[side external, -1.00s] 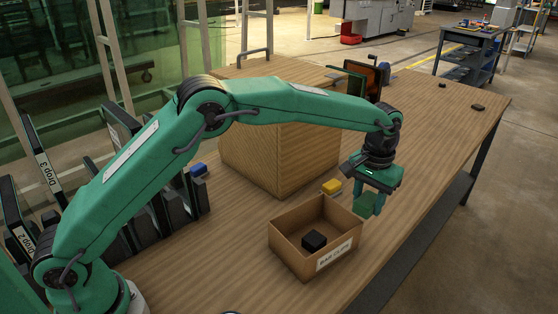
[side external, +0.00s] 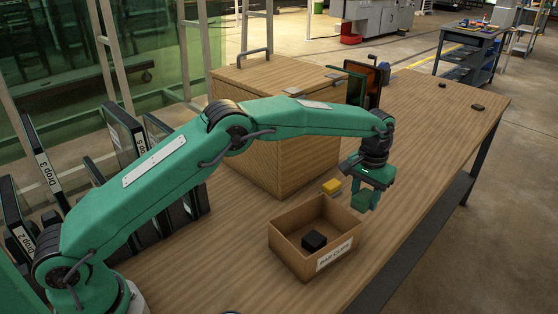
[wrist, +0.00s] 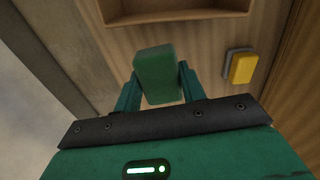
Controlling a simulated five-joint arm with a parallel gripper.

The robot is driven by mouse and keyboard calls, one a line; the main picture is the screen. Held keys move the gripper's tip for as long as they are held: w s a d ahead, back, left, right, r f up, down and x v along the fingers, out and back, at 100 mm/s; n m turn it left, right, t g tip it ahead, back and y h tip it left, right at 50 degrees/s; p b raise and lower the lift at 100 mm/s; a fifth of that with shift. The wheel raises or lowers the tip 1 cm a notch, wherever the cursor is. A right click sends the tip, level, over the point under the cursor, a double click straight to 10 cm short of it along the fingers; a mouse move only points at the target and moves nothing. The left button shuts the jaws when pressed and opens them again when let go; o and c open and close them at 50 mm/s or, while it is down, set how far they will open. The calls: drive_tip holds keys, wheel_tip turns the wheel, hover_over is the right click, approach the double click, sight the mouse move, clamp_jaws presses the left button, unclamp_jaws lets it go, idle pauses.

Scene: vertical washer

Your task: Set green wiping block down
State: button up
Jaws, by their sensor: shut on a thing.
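The green wiping block (side external: 361,200) is between the fingers of my gripper (side external: 366,189) in the side view. In the wrist view the green block (wrist: 158,74) sits between both fingers of my gripper (wrist: 160,88), which are shut on it. My gripper points down just behind and to the right of the cardboard bin in the side view. The block appears to be close above the table; I cannot tell whether it touches.
An open bin (side external: 290,249) labelled "BAR CLIPS" holds a black block (side external: 314,240). A yellow block (side external: 332,187) lies near the large wooden box (side external: 305,160); it also shows in the wrist view (wrist: 243,67).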

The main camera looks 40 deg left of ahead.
sight(354, 212)
drive_tip(key=w+a+f, duration=0.1)
drive_tip(key=w+a, duration=0.1)
drive_tip(key=w+a+f, duration=0.2)
drive_tip(key=shift+f, duration=0.15)
drive_tip(key=shift+f, duration=2)
drive_tip(key=shift+s+f, duration=0.1)
drive_tip(key=shift+f, duration=0.1)
drive_tip(key=o, duration=1)
drive_tip(key=shift+c, duration=0.2)
drive_tip(key=shift+r, duration=0.15)
wheel_tip(354, 212, up, 12)
